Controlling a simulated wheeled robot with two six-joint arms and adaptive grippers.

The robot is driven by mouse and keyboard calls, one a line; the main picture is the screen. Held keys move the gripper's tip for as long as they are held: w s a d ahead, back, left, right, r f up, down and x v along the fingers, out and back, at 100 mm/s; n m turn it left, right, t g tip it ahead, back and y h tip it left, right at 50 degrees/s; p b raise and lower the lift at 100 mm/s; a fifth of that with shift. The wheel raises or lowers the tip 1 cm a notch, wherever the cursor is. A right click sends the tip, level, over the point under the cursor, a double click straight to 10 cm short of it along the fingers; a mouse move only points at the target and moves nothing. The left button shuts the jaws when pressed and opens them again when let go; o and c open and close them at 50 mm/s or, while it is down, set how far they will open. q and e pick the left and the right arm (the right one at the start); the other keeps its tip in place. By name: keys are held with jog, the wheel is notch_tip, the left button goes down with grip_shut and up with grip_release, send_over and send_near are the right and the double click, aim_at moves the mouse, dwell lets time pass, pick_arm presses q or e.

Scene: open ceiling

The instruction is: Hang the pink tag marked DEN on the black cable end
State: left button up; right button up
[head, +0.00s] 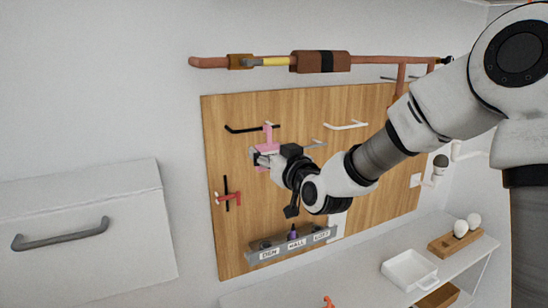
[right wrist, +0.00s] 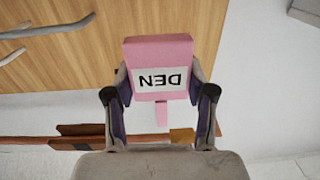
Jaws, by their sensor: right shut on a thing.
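The pink tag (right wrist: 160,52) marked DEN is between the fingers of my right gripper (right wrist: 160,88), its lettering upside down in the right wrist view. In the head view the pink tag (head: 268,137) shows above my right gripper (head: 262,157), near the wooden board. The black cable end (head: 250,128) sticks out from the board's upper left. The tag's narrow upper part overlaps the black cable end near its right end; I cannot tell whether they touch. My left gripper is not in view.
A white cable end (head: 346,125) and a grey one (head: 314,145) are to the right on the wooden board (head: 225,115). A copper pipe (head: 375,59) runs above. A labelled grey rack (head: 258,256) is below. A white box (head: 85,190) with a handle is at left; a white tray (head: 408,268) is at right.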

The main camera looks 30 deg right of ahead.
jog(key=shift+w, duration=1.05)
jog(key=shift+w+d, duration=0.15)
jog(key=shift+w, duration=2.4)
jog(key=shift+s, duration=0.1)
jog(key=shift+b, duration=0.35)
jog(key=shift+f+b, duration=0.75)
jog(key=o, duration=1.2)
